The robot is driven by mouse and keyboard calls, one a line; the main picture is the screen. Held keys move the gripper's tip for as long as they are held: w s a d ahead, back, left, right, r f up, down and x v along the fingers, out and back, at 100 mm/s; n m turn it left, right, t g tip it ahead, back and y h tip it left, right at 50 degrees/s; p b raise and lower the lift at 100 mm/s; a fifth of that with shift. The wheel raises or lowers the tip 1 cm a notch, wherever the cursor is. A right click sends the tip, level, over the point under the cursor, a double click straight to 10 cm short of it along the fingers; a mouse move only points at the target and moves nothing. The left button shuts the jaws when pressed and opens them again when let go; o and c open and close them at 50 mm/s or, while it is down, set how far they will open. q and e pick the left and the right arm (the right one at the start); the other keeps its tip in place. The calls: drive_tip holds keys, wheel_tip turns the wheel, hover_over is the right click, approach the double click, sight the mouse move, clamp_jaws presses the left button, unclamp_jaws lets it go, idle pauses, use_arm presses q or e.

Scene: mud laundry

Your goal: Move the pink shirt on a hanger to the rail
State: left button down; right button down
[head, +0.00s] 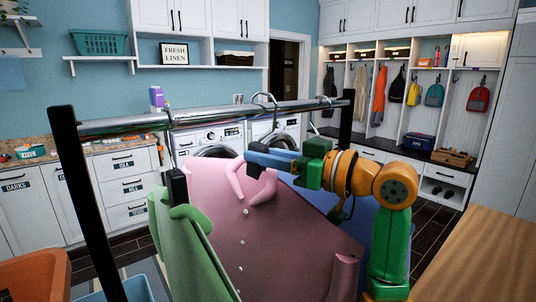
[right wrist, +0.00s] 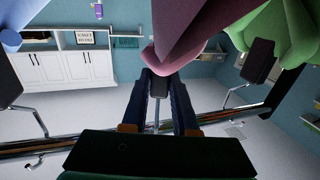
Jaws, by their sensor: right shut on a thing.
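The pink shirt (head: 235,215) hangs from a hanger with a black neck block (right wrist: 158,86) and a metal hook (head: 266,98). My right gripper (head: 255,163) is shut on that block, just below the rail; it also shows in the right wrist view (right wrist: 162,82), with a finger on each side of the block. The chrome rail (head: 215,114) spans two black posts. The hook's curve shows at the top of the rail near its middle; I cannot tell whether it bears on the rail. My left gripper is not in view.
A green shirt (head: 185,245) hangs left of the pink one, and a blue garment (head: 350,225) is behind it at right. An orange basket (head: 35,275) is at lower left, a wooden surface (head: 485,255) at lower right. Washing machines (head: 210,140) stand behind the rail.

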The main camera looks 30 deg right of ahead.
drive_tip(key=shift+f, duration=0.4)
